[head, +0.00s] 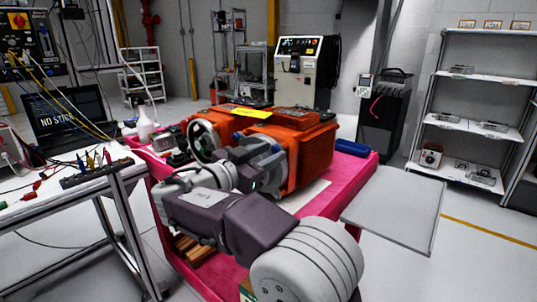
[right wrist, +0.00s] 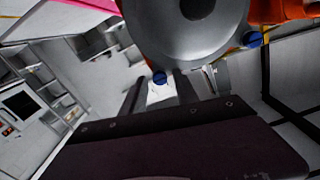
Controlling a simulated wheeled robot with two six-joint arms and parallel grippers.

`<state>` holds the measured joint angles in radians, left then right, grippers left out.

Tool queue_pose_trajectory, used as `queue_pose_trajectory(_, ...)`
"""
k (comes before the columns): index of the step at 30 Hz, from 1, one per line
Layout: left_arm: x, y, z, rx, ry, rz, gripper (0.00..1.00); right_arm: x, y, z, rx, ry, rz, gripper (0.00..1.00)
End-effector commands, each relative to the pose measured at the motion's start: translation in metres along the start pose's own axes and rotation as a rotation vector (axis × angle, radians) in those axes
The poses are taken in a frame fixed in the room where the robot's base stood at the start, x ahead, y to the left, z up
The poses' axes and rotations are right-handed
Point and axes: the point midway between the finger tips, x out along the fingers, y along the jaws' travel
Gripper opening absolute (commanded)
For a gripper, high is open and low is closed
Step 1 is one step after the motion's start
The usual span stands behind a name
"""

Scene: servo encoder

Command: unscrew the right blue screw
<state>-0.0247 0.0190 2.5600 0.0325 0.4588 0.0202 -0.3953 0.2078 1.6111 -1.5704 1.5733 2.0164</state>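The orange servo unit (head: 308,152) lies on a pink cart, with its round grey end facing my right arm. In the right wrist view this round grey end (right wrist: 190,25) fills the top. One blue screw (right wrist: 160,77) sits at its lower edge, and another blue screw (right wrist: 252,38) sits further right. My right gripper (right wrist: 160,82) is open, with one finger on each side of the first screw and visible gaps beside it. In the head view my right gripper (head: 245,160) is close to the servo's end, partly hidden by my arm. My left gripper is not in view.
The pink cart (head: 360,172) has a raised rim. A workbench with a laptop (head: 65,115) and cables stands at the left. A grey panel (head: 395,207) is at the right, with shelves (head: 470,122) behind it. Open floor lies further back.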

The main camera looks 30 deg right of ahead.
Motion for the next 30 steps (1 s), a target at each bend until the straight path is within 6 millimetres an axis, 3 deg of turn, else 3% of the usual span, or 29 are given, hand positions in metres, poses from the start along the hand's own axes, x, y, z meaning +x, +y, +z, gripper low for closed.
queue_pose_trajectory(1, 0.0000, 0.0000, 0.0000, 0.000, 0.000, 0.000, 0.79, -0.0001, 0.0000, 0.0001, 0.000, 0.000, 0.000, 0.19)
queue_pose_trajectory(3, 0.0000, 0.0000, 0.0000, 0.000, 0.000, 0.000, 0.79, -0.0001, 0.0000, 0.0001, 0.000, 0.000, 0.000, 0.00)
queue_pose_trajectory(17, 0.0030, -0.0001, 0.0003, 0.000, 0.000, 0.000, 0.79, -0.0002, 0.0003, 0.0011, -0.080, -0.001, 0.001, 0.00)
queue_pose_trajectory(30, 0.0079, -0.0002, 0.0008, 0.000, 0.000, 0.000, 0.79, -0.0002, 0.0000, 0.0008, -0.456, -0.001, 0.001, 0.00)
